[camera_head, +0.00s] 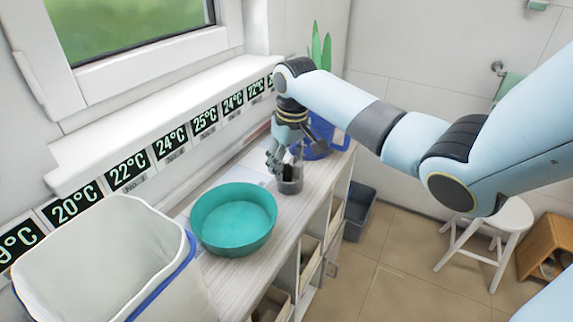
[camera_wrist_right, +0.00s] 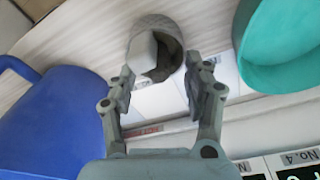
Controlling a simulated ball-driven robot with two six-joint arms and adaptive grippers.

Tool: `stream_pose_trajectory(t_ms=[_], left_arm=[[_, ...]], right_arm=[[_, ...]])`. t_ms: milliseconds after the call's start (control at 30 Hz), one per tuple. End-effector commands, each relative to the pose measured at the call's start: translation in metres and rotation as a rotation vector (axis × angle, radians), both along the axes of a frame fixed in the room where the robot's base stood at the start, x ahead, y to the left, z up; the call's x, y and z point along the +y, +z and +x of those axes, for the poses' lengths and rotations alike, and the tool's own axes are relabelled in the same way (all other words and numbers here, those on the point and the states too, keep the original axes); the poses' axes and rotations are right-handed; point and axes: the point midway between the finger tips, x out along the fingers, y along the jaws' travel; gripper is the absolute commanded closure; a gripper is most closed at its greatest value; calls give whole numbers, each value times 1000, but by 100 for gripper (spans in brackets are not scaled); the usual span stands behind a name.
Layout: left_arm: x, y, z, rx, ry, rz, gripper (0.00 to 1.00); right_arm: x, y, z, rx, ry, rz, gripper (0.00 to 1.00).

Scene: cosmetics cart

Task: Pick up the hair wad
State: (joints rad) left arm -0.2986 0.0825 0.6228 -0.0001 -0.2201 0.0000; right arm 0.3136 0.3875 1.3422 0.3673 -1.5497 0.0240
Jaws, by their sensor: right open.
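My right gripper (camera_head: 279,164) is over the cart top at a small grey cup (camera_head: 290,186). In the right wrist view its two fingers (camera_wrist_right: 160,78) are apart with nothing clasped, just short of the cup (camera_wrist_right: 152,22). The cup's mouth faces the wrist camera. A pale block-like piece and a dark, brownish patch show in its opening. I cannot tell whether either is the hair wad, and no hair wad can be clearly made out elsewhere. My left gripper is not in view.
A teal bowl (camera_head: 234,219) stands nearer, left of the cup. A blue container (camera_head: 316,149) stands just beyond the gripper. A large white bin (camera_head: 95,262) fills the near left. A window ledge with temperature labels runs along the wall. A white stool (camera_head: 490,235) stands right.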

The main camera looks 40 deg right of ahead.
Motion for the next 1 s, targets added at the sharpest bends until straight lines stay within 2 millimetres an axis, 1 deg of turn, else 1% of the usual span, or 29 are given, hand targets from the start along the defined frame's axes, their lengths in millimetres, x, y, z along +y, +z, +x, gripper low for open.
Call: stream_pose_trajectory(t_ms=[233, 533, 867, 967, 1000], left_arm=[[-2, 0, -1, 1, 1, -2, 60], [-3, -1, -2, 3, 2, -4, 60], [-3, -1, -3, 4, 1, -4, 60], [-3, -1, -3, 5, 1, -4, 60], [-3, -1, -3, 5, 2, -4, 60]], right_arm=[[0, -3, 0, -1, 0, -1, 49], [0, -2, 0, 0, 0, -1, 88], [0, -2, 0, -1, 0, -1, 89], [-1, 4, 1, -3, 0, -1, 89], [-1, 9, 1, -4, 0, -2, 89]])
